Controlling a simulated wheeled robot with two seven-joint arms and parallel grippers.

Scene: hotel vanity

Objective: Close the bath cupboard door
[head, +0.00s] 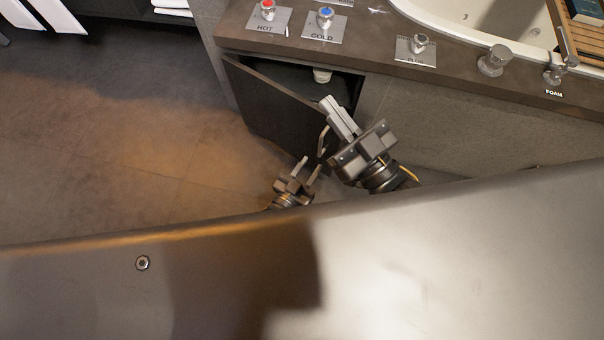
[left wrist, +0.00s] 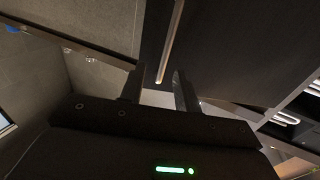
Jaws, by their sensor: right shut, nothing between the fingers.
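The bath cupboard door (head: 283,108) is a dark panel under the bath counter. It stands ajar, swung out from the cupboard opening (head: 345,83). A thin curved handle (head: 322,141) shows near its free edge. My right gripper (head: 328,103) is shut and empty, its fingertips at the gap between door and opening; I cannot tell whether they touch the door. My left gripper (head: 308,168) is lower, open and empty, near the front of the door. In the left wrist view, its spread fingers (left wrist: 158,90) are below a long bar handle (left wrist: 172,42) on a dark panel.
The stone counter (head: 372,58) above holds hot (head: 268,12) and cold (head: 326,18) taps, further knobs and the bath rim (head: 440,25). Dark floor (head: 120,140) left of the door is clear. A shelf with white towels (head: 172,8) is at the back left.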

